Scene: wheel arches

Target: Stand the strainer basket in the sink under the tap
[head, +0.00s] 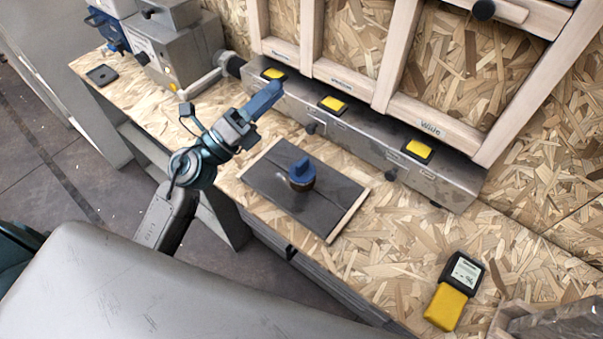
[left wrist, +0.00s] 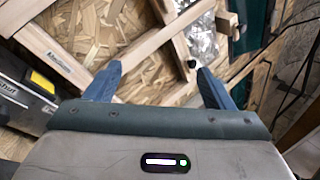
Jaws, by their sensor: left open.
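No strainer basket, sink or tap can be made out in either view. My left gripper (head: 262,101) is raised above the bench at the centre left of the head view, behind and left of the dark board. In the left wrist view its two blue fingers (left wrist: 157,76) are spread apart with nothing between them. My right gripper shows in neither view.
A dark board (head: 268,196) on the chipboard bench (head: 400,255) bears a blue-topped round piece (head: 301,176). A metal rail (head: 370,145) with yellow labels runs behind. A yellow meter (head: 455,292) lies at right. Grey machines (head: 175,55) stand back left.

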